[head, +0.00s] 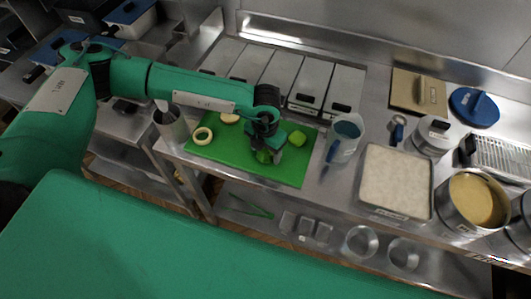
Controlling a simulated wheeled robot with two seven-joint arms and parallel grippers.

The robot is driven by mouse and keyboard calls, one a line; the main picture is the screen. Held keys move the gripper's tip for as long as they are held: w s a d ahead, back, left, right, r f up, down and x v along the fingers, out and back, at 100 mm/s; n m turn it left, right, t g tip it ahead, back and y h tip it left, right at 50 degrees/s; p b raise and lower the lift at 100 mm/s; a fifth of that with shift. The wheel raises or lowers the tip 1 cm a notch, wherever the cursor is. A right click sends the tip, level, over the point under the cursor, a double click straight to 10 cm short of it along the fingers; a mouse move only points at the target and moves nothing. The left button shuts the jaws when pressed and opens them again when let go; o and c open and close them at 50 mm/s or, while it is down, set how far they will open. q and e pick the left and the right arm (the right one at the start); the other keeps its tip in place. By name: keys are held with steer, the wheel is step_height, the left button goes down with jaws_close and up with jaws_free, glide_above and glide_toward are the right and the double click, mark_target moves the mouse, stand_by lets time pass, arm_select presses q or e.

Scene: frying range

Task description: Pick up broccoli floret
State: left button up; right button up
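My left arm reaches in from the left, and its gripper (270,153) points down over the green cutting board (222,153). A small green piece (263,157), which looks like the broccoli floret, is at the fingertips and partly hidden by them. I cannot tell whether the fingers are closed on it or only around it. My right gripper is not in view.
Lidded metal containers (313,82) line the back. A white-filled tray (395,180) and a pot (473,201) stand farther right.

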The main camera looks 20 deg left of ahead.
arm_select(q)
steer(key=c, duration=0.6)
steer(key=shift+r, duration=0.15)
